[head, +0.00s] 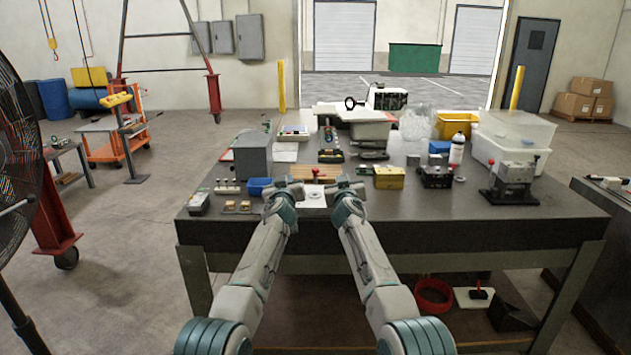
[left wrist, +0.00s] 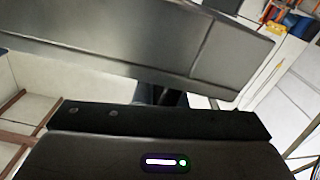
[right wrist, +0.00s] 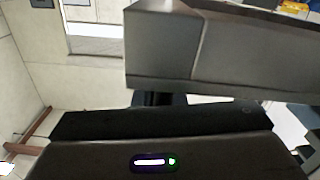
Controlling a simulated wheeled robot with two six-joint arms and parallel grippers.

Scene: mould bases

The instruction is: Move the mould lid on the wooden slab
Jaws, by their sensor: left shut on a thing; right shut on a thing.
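The mould lid (head: 312,201) is a pale plate with a round mark in its middle, between my two grippers near the front edge of the table. My left gripper (head: 291,188) is shut on its left side and my right gripper (head: 336,188) on its right side. In the left wrist view the lid (left wrist: 130,45) is a broad grey metal block, and it fills the upper part of the right wrist view (right wrist: 220,55) too. The fingertips are mostly hidden.
The dark table (head: 420,208) holds a grey block (head: 252,157) and blue bin (head: 260,187) to the left. A yellow box (head: 389,177), a dark red-knobbed device (head: 436,176) and a metal fixture (head: 513,181) stand right. The table's front right is fairly clear.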

